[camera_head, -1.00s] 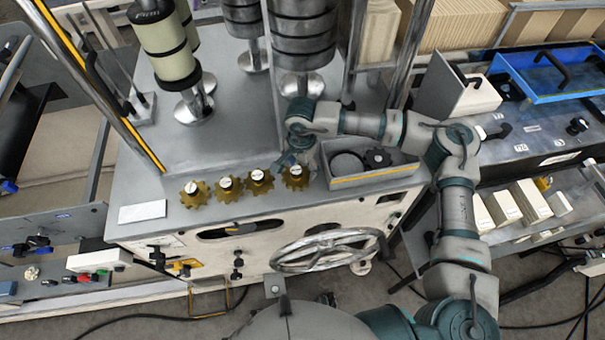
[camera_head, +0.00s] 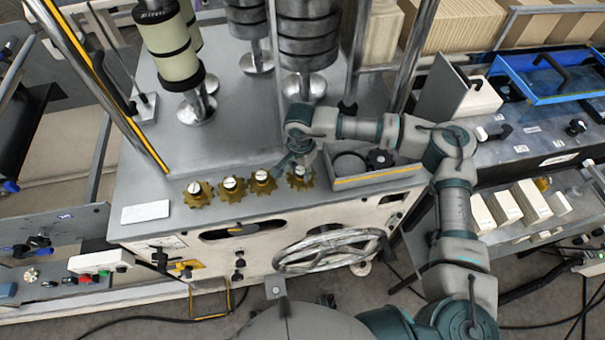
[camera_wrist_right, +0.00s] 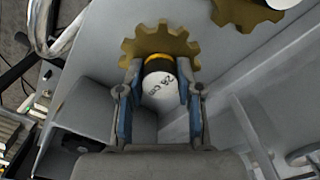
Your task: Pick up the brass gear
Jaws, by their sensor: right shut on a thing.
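Several brass gears stand in a row along the front of the grey machine top (camera_head: 240,207), each with a white-capped hub. The rightmost brass gear (camera_head: 300,184) is at my right gripper (camera_head: 297,163), which reaches down to it from behind. In the right wrist view, my right gripper (camera_wrist_right: 157,80) has its two blue-padded fingers shut on either side of this gear's white hub, marked "28 cm" with a yellow band. The teeth of this brass gear (camera_wrist_right: 160,42) show beyond the fingertips. I cannot tell whether it is clear of the surface. My left gripper is not in view.
A grey open tray (camera_head: 375,178) with dark round parts stands just right of the held gear. Other gears (camera_head: 262,182) sit close on its left. Metal columns with stacked rollers (camera_head: 308,45) rise behind. A handwheel (camera_head: 335,252) is on the front face below.

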